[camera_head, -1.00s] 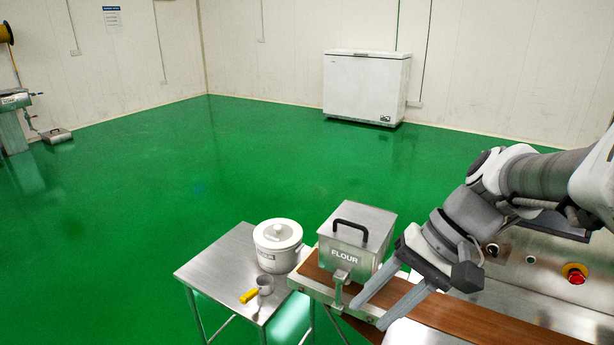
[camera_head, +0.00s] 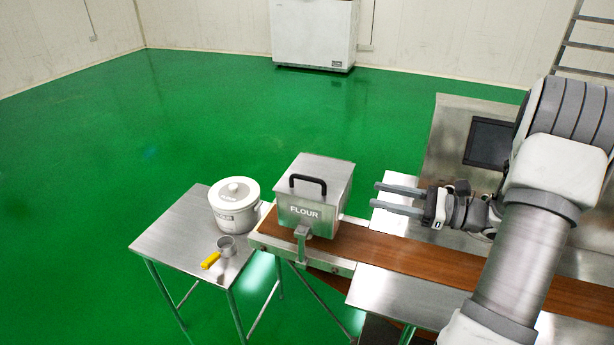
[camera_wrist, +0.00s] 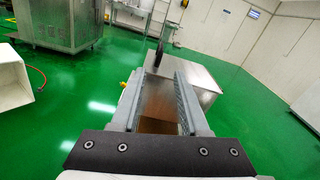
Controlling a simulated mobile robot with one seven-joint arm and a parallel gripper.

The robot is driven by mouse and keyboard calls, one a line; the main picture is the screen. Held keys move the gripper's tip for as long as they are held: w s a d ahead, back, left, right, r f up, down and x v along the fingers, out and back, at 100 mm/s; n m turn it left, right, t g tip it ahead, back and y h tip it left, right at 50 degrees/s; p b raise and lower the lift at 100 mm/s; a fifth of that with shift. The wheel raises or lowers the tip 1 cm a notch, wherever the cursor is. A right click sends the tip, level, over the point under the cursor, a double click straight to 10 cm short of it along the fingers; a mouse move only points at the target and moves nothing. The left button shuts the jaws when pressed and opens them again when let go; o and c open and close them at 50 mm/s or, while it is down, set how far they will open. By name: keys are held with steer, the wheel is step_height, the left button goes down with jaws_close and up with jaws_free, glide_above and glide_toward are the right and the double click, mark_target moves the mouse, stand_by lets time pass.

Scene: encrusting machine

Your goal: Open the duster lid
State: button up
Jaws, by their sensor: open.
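The duster is a steel box marked FLOUR (camera_head: 312,190) on the end of the brown belt. Its lid (camera_head: 325,170) is down on the box, with a black arched handle (camera_head: 307,183). My gripper (camera_head: 379,198) is to the right of the box, fingers pointing left towards it, open and empty, and apart from it. In the wrist view the box (camera_wrist: 200,90) is beyond the right finger. The black handle (camera_wrist: 163,45) appears edge-on ahead, between and beyond the fingertips (camera_wrist: 165,75).
The brown belt (camera_head: 420,256) runs under my gripper. A dark screen (camera_head: 489,143) stands behind my arm. Green floor is clear beyond.

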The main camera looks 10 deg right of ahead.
mark_target(294, 174)
steer(key=x, duration=1.7)
steer(key=shift+w+b, duration=0.2)
steer(key=shift+b, duration=0.1)
steer(key=shift+c, duration=0.2)
jaws_close()
steer(key=shift+r, duration=0.1)
stand_by(0.4)
